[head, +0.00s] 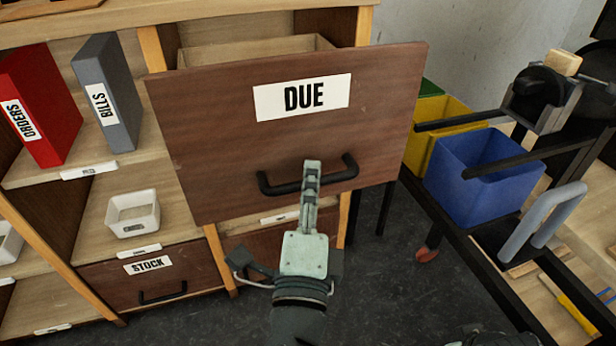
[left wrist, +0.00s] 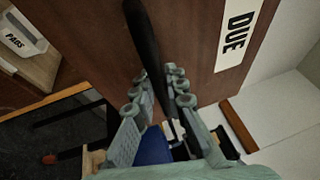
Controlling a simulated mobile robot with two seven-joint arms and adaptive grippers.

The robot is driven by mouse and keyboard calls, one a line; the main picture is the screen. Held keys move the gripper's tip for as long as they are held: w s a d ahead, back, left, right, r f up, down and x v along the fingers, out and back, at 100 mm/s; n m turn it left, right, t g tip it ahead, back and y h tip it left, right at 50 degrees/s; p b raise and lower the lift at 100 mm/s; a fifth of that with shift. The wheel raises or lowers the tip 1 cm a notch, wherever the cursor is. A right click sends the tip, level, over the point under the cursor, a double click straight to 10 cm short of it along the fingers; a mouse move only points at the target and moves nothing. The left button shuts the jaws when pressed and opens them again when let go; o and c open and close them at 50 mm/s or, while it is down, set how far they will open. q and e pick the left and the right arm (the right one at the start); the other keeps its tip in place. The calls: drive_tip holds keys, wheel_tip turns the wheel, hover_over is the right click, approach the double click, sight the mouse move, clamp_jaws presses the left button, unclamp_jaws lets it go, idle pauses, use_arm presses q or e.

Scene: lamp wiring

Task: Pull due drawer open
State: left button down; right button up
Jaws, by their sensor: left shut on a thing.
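The due drawer (head: 280,140) has a brown wooden front with a white DUE label (head: 302,97). Its front stands out from the cabinet, and part of the pale drawer box (head: 250,52) shows behind it. The black bar handle (head: 340,173) is low on the front. My left gripper (head: 311,172) is shut on the handle near its middle. In the left wrist view, the handle (left wrist: 144,40) runs between the two fingers of the left gripper (left wrist: 160,88), and the DUE label (left wrist: 238,35) shows at upper right. My right gripper is not in view.
A stock drawer (head: 150,268) is shut below left. Shelves hold a red binder (head: 40,105), a grey binder (head: 108,95) and a white bin (head: 132,213). A blue bin (head: 483,180) and a yellow bin (head: 440,125) stand close on the right. Dark floor (head: 385,275) is open below the drawer.

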use_arm(q)
drive_tip(key=c, duration=1.5)
unclamp_jaws()
drive_tip(key=shift+c, duration=0.2)
drive_tip(key=v, duration=0.7)
drive_tip(key=shift+s, duration=0.25)
drive_tip(key=shift+a, duration=0.1)
